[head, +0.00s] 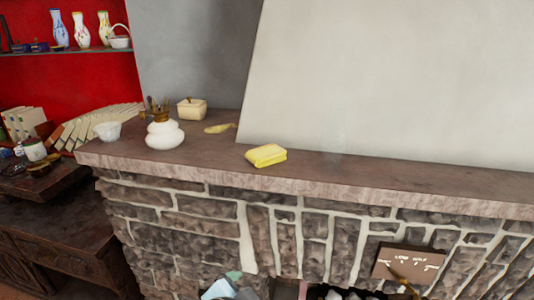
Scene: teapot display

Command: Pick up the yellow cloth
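The yellow cloth (266,155) is a folded, bright yellow block. It lies on the brown stone mantel (365,180), close to its front edge, near the middle of the head view. Nothing covers it. Neither of my grippers shows in the head view.
On the mantel to the left stand a white pot (165,134) with brushes, a white bowl (107,131) and a cream lidded box (192,109); a small yellowish item (219,128) lies behind. A white chimney wall (390,80) rises behind. The mantel right of the cloth is clear.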

